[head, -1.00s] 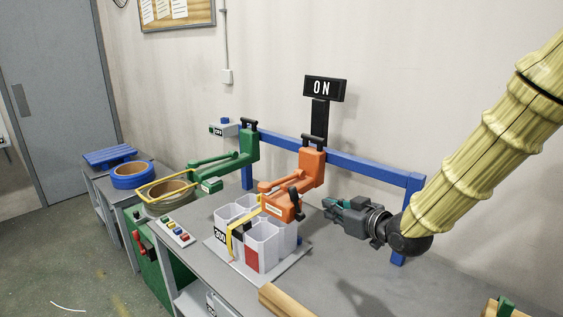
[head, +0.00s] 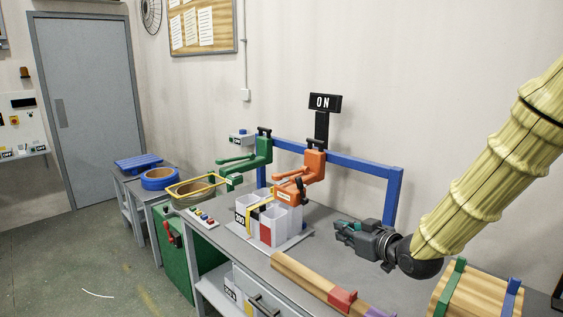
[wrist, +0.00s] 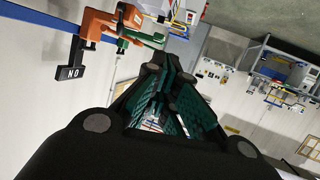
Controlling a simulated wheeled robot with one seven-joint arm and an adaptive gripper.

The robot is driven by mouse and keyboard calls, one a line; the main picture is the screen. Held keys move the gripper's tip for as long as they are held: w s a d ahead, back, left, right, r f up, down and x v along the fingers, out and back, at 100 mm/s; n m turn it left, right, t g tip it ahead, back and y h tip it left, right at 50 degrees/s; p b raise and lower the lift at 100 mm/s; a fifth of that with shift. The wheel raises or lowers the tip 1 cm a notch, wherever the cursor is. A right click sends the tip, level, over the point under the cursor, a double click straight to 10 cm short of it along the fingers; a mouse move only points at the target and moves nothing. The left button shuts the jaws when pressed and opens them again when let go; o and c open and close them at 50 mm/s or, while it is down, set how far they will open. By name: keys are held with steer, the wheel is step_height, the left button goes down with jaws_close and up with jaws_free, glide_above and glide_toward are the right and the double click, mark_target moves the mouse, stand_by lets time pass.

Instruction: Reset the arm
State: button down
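My gripper (head: 345,230) is dark with teal pads and is held above the grey bench, right of the orange arm and pointing left. In the wrist view its two fingers (wrist: 168,75) stand apart, with nothing visible between the pads. My yellow-ribbed arm comes in from the upper right. An orange jointed arm (head: 314,167) hangs from a blue rail over white bins, apart from my gripper. A black sign (head: 322,103) above the rail reads ON.
White bins (head: 270,230) stand on the grey bench. A button panel (head: 203,217) sits on its left. A wooden beam (head: 300,278) with a red block runs along the front. A wooden block with green and blue bands (head: 470,300) lies at right.

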step_height(320, 180, down, 8)
steer(key=w+g, duration=0.1)
steer(key=w, duration=0.1)
steer(key=s+d+f+m+g+h, duration=0.1)
steer(key=s+f+m+g+h, duration=0.1)
steer(key=s+f, duration=0.6)
steer(key=s+d+f+m+g+h, duration=0.1)
steer(key=s+f+m+g, duration=0.15)
steer(key=f, duration=1.05)
steer(key=s+d+f+g+h, duration=0.1)
steer(key=s+f+g, duration=0.1)
steer(key=s+f, duration=0.5)
steer(key=s+d+f+m+g+h, duration=0.1)
steer(key=s+f, duration=0.5)
steer(key=s, duration=0.8)
steer(key=s+d+f+m+g+h, duration=0.1)
steer(key=s+d+f+g+h, duration=0.1)
steer(key=s+f+g, duration=0.2)
steer(key=s+f, duration=0.3)
steer(key=s, duration=0.4)
steer(key=shift+s+d+f, duration=0.3)
steer(key=shift+d+f, duration=0.05)
